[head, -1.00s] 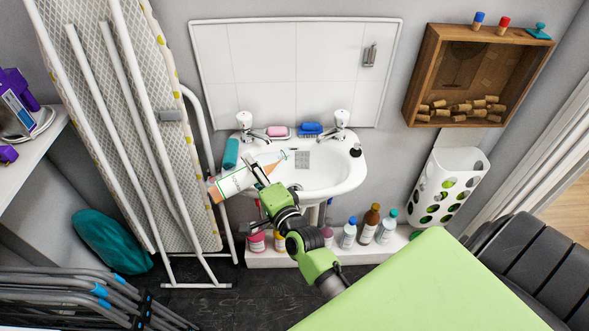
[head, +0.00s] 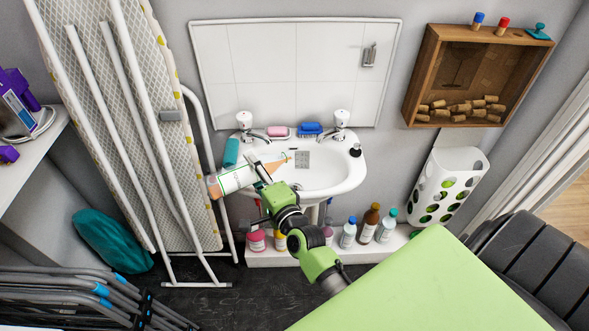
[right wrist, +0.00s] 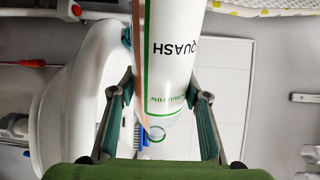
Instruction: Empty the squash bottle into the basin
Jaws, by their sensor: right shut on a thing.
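The squash bottle (head: 236,178) has a white label with green lines and orange showing at its ends. It lies tilted over the left part of the white basin (head: 338,178), its narrow end pointing right over the bowl. My right gripper (head: 262,176) is shut around the bottle. In the right wrist view the bottle (right wrist: 176,45) with "SQUASH" on its label sits between the fingers of the right gripper (right wrist: 160,92). I cannot make out whether liquid is leaving the mouth. The basin (right wrist: 88,75) also shows there. My left gripper is out of view.
Several bottles (head: 368,224) stand on a ledge below. An ironing board (head: 145,130) leans close on the left.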

